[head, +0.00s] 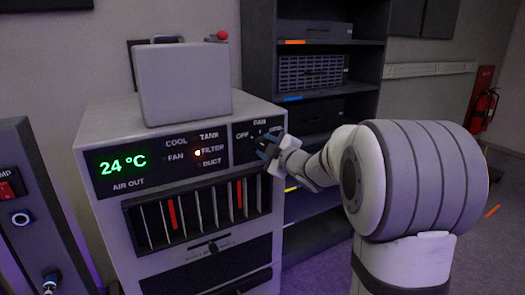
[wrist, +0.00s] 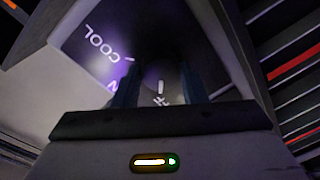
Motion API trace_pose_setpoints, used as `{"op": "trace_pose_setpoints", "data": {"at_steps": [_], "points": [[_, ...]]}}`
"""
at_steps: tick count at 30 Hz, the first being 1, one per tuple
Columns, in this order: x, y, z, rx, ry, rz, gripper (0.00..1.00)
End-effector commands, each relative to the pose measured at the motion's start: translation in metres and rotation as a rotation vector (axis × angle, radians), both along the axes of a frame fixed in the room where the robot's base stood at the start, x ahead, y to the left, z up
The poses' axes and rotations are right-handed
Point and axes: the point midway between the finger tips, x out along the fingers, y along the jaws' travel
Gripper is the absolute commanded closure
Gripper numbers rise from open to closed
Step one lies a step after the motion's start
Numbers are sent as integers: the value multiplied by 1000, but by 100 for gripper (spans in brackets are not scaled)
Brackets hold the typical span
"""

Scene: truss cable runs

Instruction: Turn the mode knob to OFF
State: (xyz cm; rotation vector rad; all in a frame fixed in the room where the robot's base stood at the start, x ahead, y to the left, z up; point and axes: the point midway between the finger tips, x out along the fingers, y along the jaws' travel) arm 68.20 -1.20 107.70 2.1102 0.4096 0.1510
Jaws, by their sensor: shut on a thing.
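The mode knob (wrist: 156,72) is a dark round shape between my fingertips in the wrist view, mostly in shadow. In the head view my gripper hides it. Its dark panel (head: 258,132) is at the upper right of the grey unit's front, with the word OFF at its left. My gripper (head: 268,152) reaches this panel from the right and is shut on the knob. The wrist view shows both fingers (wrist: 158,92) around it, with the word COOL on the panel at upper left. A short pale mark shows between the fingers; I cannot tell the knob's exact setting.
The grey unit (head: 188,215) has a green 24 °C display (head: 122,163), a lit FILTER lamp (head: 198,153) and a slotted bay with red strips. A grey box (head: 183,85) stands on top. A dark shelf rack (head: 312,110) stands behind; a switch cabinet (head: 35,220) is at left.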

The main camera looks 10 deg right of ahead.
Motion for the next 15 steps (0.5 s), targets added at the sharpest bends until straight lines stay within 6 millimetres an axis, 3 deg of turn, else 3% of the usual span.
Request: {"op": "trace_pose_setpoints", "data": {"at_steps": [7,8,15], "points": [[-1,2,-6,-4,11,4,85],[-1,2,-6,-3,11,4,61],[-1,1,-4,-1,6,3,41]]}}
